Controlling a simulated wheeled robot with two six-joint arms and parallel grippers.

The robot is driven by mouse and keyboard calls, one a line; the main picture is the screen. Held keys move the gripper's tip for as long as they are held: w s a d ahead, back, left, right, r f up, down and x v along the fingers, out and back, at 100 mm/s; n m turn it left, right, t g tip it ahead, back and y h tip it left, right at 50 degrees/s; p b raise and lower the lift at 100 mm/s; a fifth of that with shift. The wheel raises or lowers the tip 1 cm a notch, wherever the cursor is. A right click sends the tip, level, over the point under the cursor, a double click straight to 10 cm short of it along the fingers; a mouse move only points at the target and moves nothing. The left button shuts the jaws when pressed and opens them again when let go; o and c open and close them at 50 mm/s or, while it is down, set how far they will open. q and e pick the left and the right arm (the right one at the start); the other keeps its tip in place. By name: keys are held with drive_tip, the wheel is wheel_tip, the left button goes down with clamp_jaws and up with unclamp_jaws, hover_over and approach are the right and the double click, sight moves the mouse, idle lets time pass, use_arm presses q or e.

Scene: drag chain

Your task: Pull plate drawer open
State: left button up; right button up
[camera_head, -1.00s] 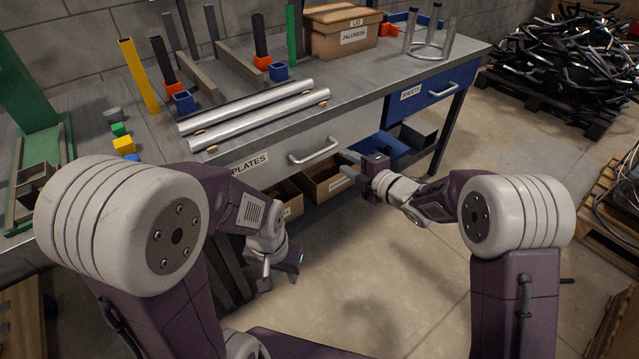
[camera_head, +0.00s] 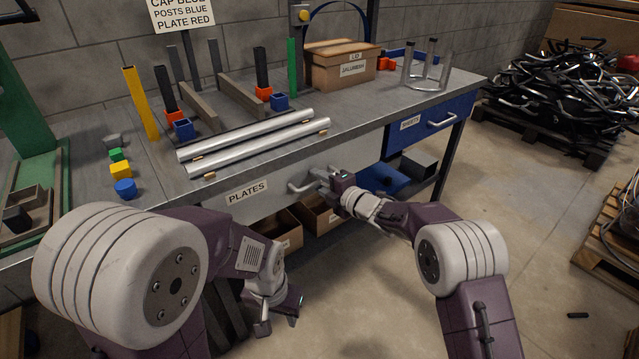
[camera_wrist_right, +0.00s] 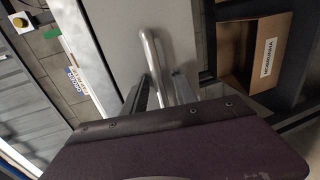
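The plate drawer (camera_head: 285,198) has a grey front below the bench top with a PLATES label (camera_head: 247,192). It looks closed. Its silver bar handle (camera_head: 298,188) is partly hidden by my right gripper (camera_head: 324,181) in the head view. In the right wrist view, the handle (camera_wrist_right: 153,57) runs down between the two fingers of my right gripper (camera_wrist_right: 162,92). These fingers are apart, on either side of the bar, and look open; contact is not clear. My left gripper (camera_head: 280,316) hangs open and empty, low in front of the bench.
A blue drawer (camera_head: 437,120) labelled SHEETS is to the right. Open cardboard boxes (camera_head: 318,214) stand under the plate drawer. Two silver rails (camera_head: 255,138) lie near the bench's front edge. The floor (camera_head: 380,290) before the bench is clear.

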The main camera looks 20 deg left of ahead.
clamp_jaws()
idle(1.4)
